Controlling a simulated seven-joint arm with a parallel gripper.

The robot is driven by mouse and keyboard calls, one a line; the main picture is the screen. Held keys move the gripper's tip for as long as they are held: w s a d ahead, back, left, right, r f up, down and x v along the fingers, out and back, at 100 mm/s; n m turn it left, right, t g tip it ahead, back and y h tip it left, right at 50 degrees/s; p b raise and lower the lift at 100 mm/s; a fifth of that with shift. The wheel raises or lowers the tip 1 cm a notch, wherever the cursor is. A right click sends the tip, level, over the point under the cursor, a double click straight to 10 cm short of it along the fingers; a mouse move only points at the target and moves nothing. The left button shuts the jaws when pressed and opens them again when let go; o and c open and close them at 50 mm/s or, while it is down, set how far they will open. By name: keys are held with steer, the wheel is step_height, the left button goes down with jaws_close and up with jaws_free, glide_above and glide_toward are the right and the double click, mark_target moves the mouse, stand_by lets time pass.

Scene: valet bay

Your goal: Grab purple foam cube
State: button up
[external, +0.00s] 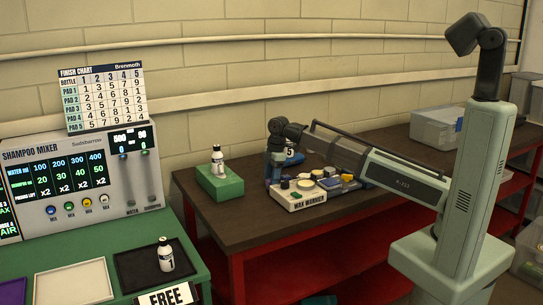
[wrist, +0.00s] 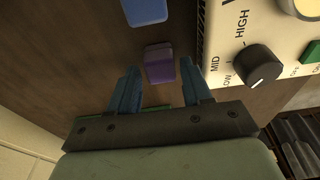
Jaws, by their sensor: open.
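The purple foam cube (wrist: 160,65) lies on the dark brown bench top in the wrist view, just ahead of and between my fingertips. My gripper (wrist: 159,72) is open, with one blue finger on each side of the cube's near end. A gap shows between the cube and each finger, and nothing is held. In the external view my gripper (external: 272,180) points down at the bench beside the wax warmer. The cube is mostly hidden by the gripper there and cannot be made out clearly.
The white wax warmer (external: 305,198) stands close to the right of my gripper; its knob (wrist: 258,66) shows in the wrist view. A blue block (wrist: 145,11) lies just beyond the cube. A green block (external: 220,182) with a white bottle (external: 217,160) stands to the left.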

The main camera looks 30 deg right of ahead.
steer(key=shift+a+f, duration=0.2)
steer(key=shift+f, duration=0.95)
steer(key=c, duration=0.7)
